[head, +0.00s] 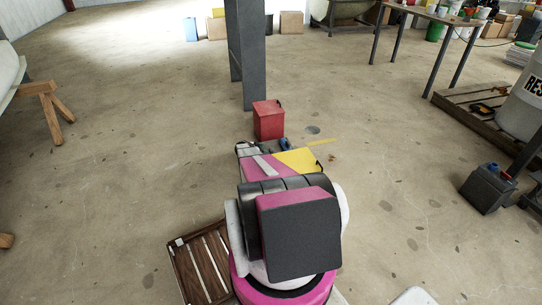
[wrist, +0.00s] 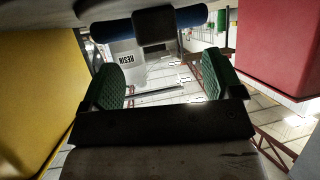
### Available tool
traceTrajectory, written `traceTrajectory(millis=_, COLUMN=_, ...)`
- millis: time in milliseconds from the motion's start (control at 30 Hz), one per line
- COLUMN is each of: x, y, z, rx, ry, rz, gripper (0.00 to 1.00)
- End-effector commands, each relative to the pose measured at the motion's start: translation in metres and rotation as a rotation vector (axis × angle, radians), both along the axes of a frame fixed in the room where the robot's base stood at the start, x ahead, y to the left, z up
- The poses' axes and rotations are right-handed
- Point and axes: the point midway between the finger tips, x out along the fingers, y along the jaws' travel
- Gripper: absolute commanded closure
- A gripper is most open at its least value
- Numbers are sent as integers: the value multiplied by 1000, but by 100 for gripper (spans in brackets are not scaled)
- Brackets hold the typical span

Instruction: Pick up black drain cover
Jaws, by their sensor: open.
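No object that I can surely name as the black drain cover shows. A flat, dark grey round patch (head: 313,130) lies on the floor just right of the red box in the head view; I cannot tell whether it is a cover or a stain. In the wrist view my gripper (wrist: 162,80) is open, with its green pads apart and nothing between them. In the head view my arm hides most of the gripper, which is near the red box.
A red box (head: 268,120) stands before a grey post (head: 247,60); it also fills the right of the wrist view (wrist: 280,45). A yellow surface (wrist: 35,80) is close on the left. A blue bar with a black middle (wrist: 110,29) crosses above. A slatted wooden crate (head: 203,268) is at lower left.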

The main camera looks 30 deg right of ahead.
Motion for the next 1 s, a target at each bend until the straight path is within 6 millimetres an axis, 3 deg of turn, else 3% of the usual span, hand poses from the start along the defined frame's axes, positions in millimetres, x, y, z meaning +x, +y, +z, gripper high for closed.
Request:
traceTrajectory(millis=267, x=-1, y=-20, z=-9, rx=1, ry=0, rz=0, gripper=14)
traceTrajectory(millis=600, x=-5, y=-60, z=-24, rx=1, ry=1, rz=0, gripper=14)
traceTrajectory(millis=867, x=-6, y=-62, z=-25, rx=1, ry=0, rz=1, gripper=14)
traceTrajectory(millis=1000, x=-6, y=-62, z=-25, rx=1, ry=0, rz=1, gripper=60)
